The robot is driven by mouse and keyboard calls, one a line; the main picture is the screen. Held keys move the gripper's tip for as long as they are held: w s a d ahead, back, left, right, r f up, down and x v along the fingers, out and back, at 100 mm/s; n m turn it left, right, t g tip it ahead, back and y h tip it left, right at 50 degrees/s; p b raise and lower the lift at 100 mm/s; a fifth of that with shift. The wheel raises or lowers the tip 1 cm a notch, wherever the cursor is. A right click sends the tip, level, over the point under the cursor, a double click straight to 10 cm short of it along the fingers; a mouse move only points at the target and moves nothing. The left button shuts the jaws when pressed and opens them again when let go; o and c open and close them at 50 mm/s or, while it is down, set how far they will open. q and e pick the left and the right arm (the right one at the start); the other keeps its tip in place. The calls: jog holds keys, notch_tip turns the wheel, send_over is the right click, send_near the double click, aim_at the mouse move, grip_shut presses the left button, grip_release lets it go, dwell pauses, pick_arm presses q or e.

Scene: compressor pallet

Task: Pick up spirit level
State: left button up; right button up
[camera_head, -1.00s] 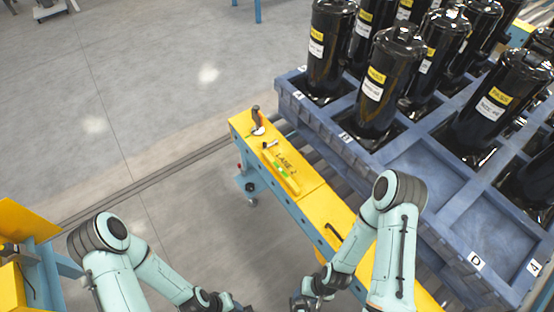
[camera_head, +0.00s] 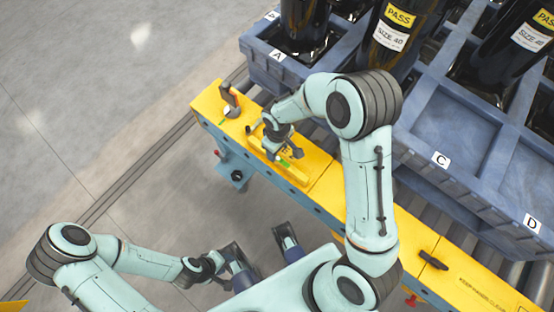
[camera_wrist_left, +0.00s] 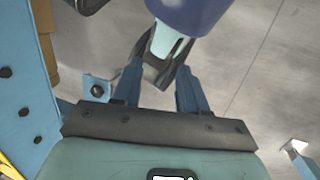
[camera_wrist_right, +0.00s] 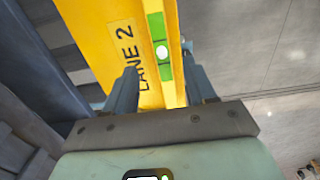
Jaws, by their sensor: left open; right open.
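The yellow spirit level (camera_head: 299,177) with green vials lies lengthwise on the yellow lane rail (camera_head: 322,190). My right gripper (camera_head: 284,155) is over it, open, and hides its middle. In the right wrist view the spirit level (camera_wrist_right: 155,30) runs between the two open fingers (camera_wrist_right: 163,78), beside the "LANE 2" lettering. A gap shows on both sides; I cannot tell whether the fingers reach down past its top. My left gripper (camera_head: 238,262) is open and empty, low and away from the rail; its fingers also show in the left wrist view (camera_wrist_left: 160,80).
A blue pallet (camera_head: 455,130) with black compressors (camera_head: 397,38) stands beside the rail. An upright tool with an orange part (camera_head: 231,103) stands at the rail's far end. A black item (camera_head: 432,260) lies near the right. Grey floor at left is clear.

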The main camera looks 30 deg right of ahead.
aim_at(278, 158)
jog(key=shift+s+f, duration=0.15)
jog(key=shift+f, duration=1.25)
notch_tip(278, 158, down, 4)
jog(key=shift+s+a+r+b, duration=0.1)
jog(key=shift+b, duration=0.6)
jog(key=shift+f, duration=0.35)
pick_arm(q)
jog(key=shift+w+a+f+t, duration=0.3)
jog(key=shift+w+f, duration=0.4)
jog(key=shift+f, duration=0.2)
pick_arm(e)
grip_shut()
